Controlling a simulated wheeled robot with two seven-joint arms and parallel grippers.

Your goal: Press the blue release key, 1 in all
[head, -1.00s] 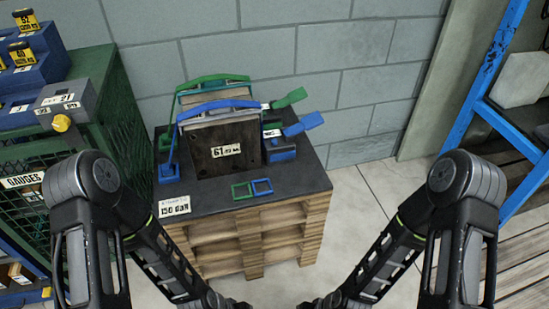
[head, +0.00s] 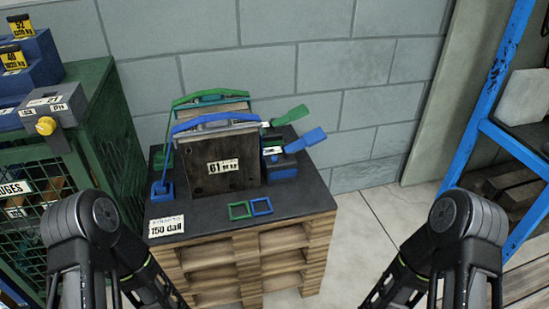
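A dark mould block (head: 205,152) labelled 61 stands upright on the dark top of a pallet stack (head: 285,206). A blue strap (head: 215,126) arches over it, and a green strap (head: 208,96) arches behind. At the block's right, a dark and blue strap buckle (head: 283,170) carries a raised blue paddle-ended handle (head: 306,140). A green handle (head: 291,115) rises behind it. I cannot tell which blue part is the release key. My two arms come in at the lower left and lower right, short of the block; both grippers are outside the picture.
Green and blue square outlines (head: 261,206) lie on the pallet top's front, beside a white label (head: 167,225). A green mesh cabinet (head: 102,152) with gauges stands close on the left. A blue rack (head: 500,90) stands right. Open floor (head: 375,230) lies right of the pallet.

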